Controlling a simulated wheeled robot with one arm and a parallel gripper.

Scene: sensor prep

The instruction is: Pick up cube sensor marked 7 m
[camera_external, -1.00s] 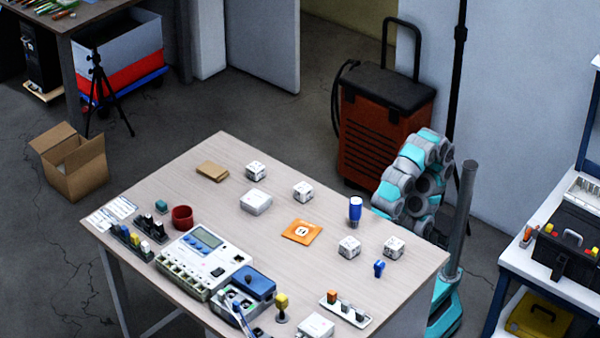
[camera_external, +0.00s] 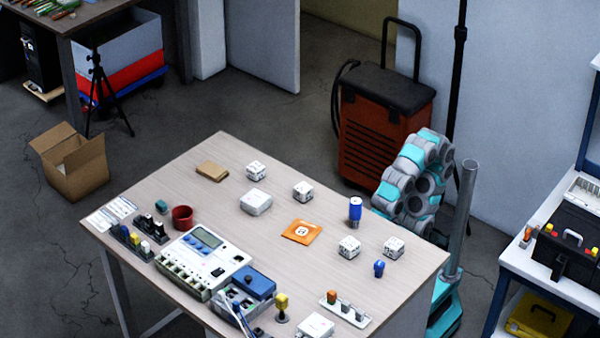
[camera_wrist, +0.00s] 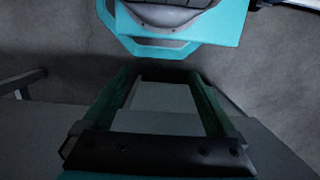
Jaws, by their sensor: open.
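Several white cube sensors with dark markings stand on the table (camera_external: 330,285). One cube (camera_external: 256,171) is at the back, another cube (camera_external: 303,191) is nearer the middle, and two more, a left cube (camera_external: 349,247) and a right cube (camera_external: 394,248), are near the right edge. Their markings are too small to read, so I cannot tell which one says 7 m. My folded arm is beyond the right edge of the table. My gripper (camera_wrist: 160,90) shows in the wrist view with its fingers apart and nothing between them. No cube shows in that view.
A flat white box (camera_external: 256,202), red cup (camera_external: 182,217) and meter unit (camera_external: 203,262) are further left. An orange-red case (camera_external: 385,130) stands behind the table.

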